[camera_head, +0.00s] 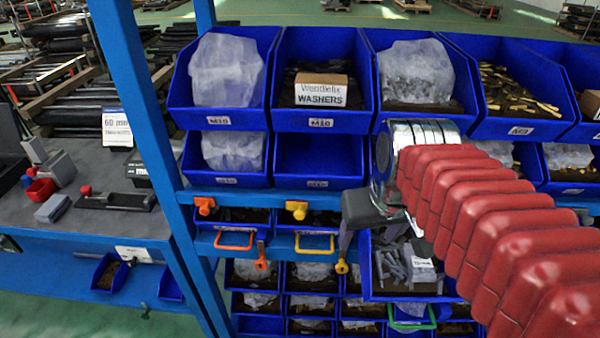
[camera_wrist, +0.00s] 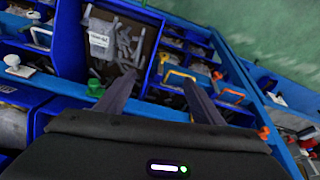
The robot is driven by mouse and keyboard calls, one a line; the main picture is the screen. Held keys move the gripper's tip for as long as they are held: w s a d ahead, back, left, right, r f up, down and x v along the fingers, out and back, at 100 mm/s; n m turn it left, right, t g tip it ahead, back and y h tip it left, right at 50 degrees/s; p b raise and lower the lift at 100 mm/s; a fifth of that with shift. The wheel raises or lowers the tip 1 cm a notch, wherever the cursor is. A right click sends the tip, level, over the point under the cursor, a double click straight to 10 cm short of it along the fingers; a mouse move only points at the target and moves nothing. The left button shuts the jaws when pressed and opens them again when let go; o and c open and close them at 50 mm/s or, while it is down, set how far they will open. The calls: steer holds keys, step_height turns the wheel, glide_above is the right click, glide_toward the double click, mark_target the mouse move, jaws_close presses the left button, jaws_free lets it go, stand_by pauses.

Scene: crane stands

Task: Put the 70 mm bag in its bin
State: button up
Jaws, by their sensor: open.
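My gripper (camera_head: 378,232) is open and empty, pointing down in front of the blue rack. In the wrist view its two dark fingers (camera_wrist: 160,82) are apart with nothing between them. Below and beyond them is a pulled-out blue bin (camera_head: 366,285) holding loose grey bolts (camera_head: 392,262) and a pale labelled packet (camera_head: 420,270). The packet also shows in the wrist view (camera_wrist: 101,40), left of the fingers. Its print is too small to read, so I cannot tell if it is the 70 mm bag.
An empty blue bin (camera_head: 318,162) sits in the second row. Bins above hold clear bags (camera_head: 226,70) and a washers box (camera_head: 320,92). Coloured handles (camera_head: 315,245) stick out in front. A grey bench (camera_head: 95,215) with tools stands left, beyond a blue post (camera_head: 135,90).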

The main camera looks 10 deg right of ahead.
steer(key=s+a+f+n+t, duration=0.1)
steer(key=s+a+t, duration=0.1)
steer(key=a, duration=0.4)
steer(key=shift+s+a+y, duration=0.25)
steer(key=shift+s+y, duration=0.15)
steer(key=shift+s, duration=0.15)
steer(key=shift+f, duration=0.1)
steer(key=shift+c, duration=0.5)
